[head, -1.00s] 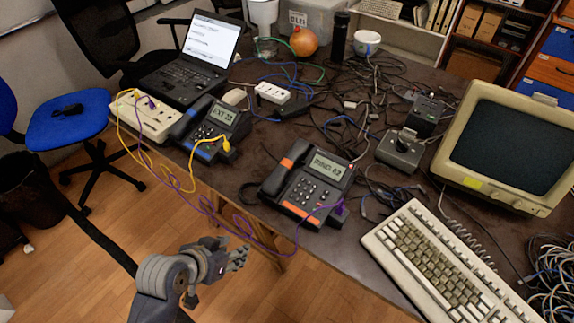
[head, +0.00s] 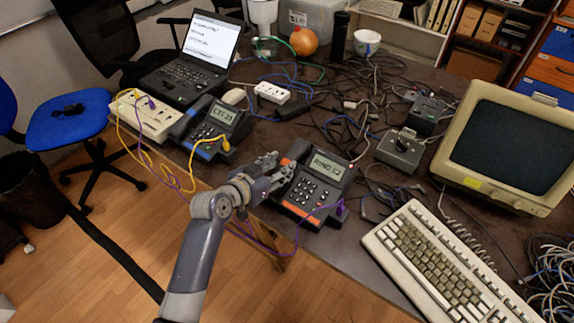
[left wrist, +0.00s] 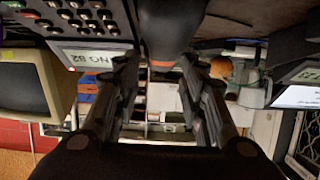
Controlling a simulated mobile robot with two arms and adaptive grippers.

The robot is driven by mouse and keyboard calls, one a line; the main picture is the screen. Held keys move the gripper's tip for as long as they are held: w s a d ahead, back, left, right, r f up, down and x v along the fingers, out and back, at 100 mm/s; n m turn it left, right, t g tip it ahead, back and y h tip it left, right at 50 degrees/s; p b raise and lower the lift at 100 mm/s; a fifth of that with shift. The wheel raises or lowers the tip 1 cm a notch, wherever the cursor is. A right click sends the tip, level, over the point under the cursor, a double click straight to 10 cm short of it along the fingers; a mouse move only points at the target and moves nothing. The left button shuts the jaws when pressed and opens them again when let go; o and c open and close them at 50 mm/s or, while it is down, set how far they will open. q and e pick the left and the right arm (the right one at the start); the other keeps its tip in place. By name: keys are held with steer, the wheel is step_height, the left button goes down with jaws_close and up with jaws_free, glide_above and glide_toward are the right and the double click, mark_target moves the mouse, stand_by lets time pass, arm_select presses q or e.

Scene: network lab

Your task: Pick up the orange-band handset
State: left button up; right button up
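The orange-band phone (head: 318,190) sits near the table's front edge, with its display lit and a purple cable at its right side. Its dark handset (head: 299,149) lies on the phone's left side, mostly hidden by my left gripper (head: 283,172). In the left wrist view, the handset (left wrist: 168,28) shows at the top centre with an orange band at its end. My left gripper's fingers (left wrist: 165,85) are apart, one to each side of the handset's line. Whether they touch it I cannot tell. My right gripper is not in view.
A blue-band phone (head: 210,130) with a yellow cable stands to the left. A keyboard (head: 440,255) and a monitor (head: 510,145) stand to the right. Tangled cables cover the table behind the phone. A purple cable hangs over the front edge near my left arm.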

mark_target(285, 163)
arm_select(q)
steer(key=shift+a+f+x, duration=0.1)
steer(key=shift+f+x, duration=0.05)
steer(key=shift+x, duration=1.15)
steer(key=shift+a+f+x, duration=0.1)
steer(key=shift+f+x, duration=0.1)
steer(key=shift+x, duration=1.1)
